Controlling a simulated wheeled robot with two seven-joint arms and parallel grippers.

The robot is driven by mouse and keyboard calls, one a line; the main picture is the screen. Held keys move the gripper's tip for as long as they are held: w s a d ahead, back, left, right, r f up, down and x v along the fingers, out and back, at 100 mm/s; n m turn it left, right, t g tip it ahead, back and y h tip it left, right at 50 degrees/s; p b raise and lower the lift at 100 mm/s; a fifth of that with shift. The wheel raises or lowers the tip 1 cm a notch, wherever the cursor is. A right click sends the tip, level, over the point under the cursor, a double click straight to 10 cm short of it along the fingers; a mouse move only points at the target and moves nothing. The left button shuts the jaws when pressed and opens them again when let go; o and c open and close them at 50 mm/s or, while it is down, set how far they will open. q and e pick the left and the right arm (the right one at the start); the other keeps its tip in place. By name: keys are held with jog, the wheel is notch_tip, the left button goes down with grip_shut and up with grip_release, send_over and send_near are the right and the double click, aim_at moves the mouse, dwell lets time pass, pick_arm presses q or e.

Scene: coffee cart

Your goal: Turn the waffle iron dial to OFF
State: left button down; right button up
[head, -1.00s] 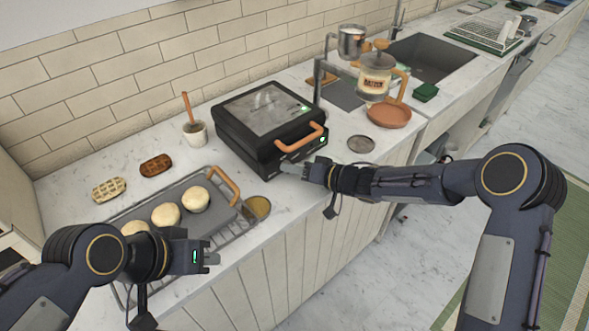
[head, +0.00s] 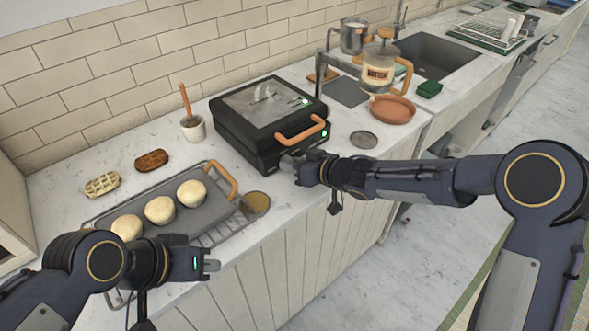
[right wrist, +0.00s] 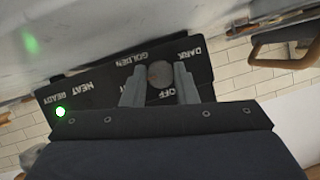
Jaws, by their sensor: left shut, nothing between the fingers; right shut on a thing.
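The black waffle iron (head: 262,122) stands closed on the counter, with an orange handle at its front. Its front panel also shows in the right wrist view (right wrist: 85,100), with upside-down labels READY, HEAT, GOLDEN, DARK and OFF. The round dial (right wrist: 161,75) sits between the fingers of my right gripper (right wrist: 160,85), which is shut on it. The dial's pointer direction is not clear. In the head view my right gripper (head: 287,163) is at the iron's lower front and hides the dial. My left gripper (head: 213,265) is shut and empty, near the front of the rack.
A tray (head: 210,215) with several pale round buns lies on a wire rack at the left. Two waffles (head: 151,160) lie behind it. A cup with a brush (head: 194,128) is beside the iron.

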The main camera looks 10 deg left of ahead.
dwell(0.3)
jog(key=o, duration=1)
jog(key=p+v, duration=0.1)
jog(key=v, duration=0.5)
jog(key=shift+s+d+r, duration=0.1)
jog(key=shift+d+r, duration=0.1)
jog(key=shift+r, duration=0.05)
jog(key=shift+s+d+r, duration=0.15)
jog(key=shift+s+d, duration=0.2)
jog(key=shift+d, duration=0.1)
